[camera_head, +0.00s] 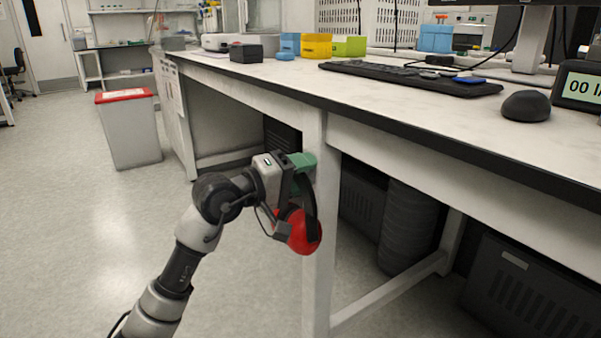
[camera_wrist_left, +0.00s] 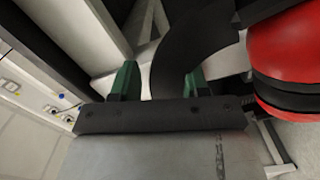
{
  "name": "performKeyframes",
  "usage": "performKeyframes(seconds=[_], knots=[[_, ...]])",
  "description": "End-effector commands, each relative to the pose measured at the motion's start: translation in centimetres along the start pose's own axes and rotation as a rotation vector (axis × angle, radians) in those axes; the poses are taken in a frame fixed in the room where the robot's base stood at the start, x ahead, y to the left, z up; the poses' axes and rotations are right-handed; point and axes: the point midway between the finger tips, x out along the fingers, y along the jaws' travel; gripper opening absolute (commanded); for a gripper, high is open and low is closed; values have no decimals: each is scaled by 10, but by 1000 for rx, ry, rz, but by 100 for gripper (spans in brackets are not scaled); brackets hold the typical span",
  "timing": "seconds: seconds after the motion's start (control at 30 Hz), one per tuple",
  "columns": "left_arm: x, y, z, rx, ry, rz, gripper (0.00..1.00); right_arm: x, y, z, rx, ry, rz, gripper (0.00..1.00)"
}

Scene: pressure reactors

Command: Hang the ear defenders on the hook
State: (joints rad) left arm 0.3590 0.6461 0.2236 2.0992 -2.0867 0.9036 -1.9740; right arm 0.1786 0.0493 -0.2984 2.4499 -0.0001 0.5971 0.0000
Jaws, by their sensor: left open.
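The ear defenders have a black headband and red cups. In the head view a red cup (camera_head: 299,231) hangs just below my left gripper (camera_head: 301,161), against the white bench leg (camera_head: 318,270). The left wrist view shows a red cup (camera_wrist_left: 288,50) at the right and the wide black headband (camera_wrist_left: 190,42) curving down between the green fingertips. My left gripper (camera_wrist_left: 160,82) is open, its fingers apart around or beside the band. The hook cannot be made out; the gripper and headband cover that part of the leg. My right gripper is out of view.
The bench top (camera_head: 290,75) overhangs just above my left gripper. A keyboard (camera_head: 410,77), mouse (camera_head: 526,106) and coloured boxes stand on it.

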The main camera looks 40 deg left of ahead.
Motion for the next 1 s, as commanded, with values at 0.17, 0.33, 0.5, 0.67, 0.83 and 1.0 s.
performKeyframes(seconds=[0.17, 0.33, 0.5, 0.67, 0.83, 1.0], knots=[[-8, -4, -3, -3, 7, -11, 46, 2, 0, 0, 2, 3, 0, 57], [-33, -1, -2, 2, 6, -8, 46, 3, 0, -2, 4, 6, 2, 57], [-62, 1, 0, 4, 4, -3, 46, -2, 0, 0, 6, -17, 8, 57], [-86, 2, 1, 3, 2, -1, 46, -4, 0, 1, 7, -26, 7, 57], [-101, 3, 2, 3, 0, 2, 46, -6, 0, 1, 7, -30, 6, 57], [-106, 3, 3, 4, -1, 3, 46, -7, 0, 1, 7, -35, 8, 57]])
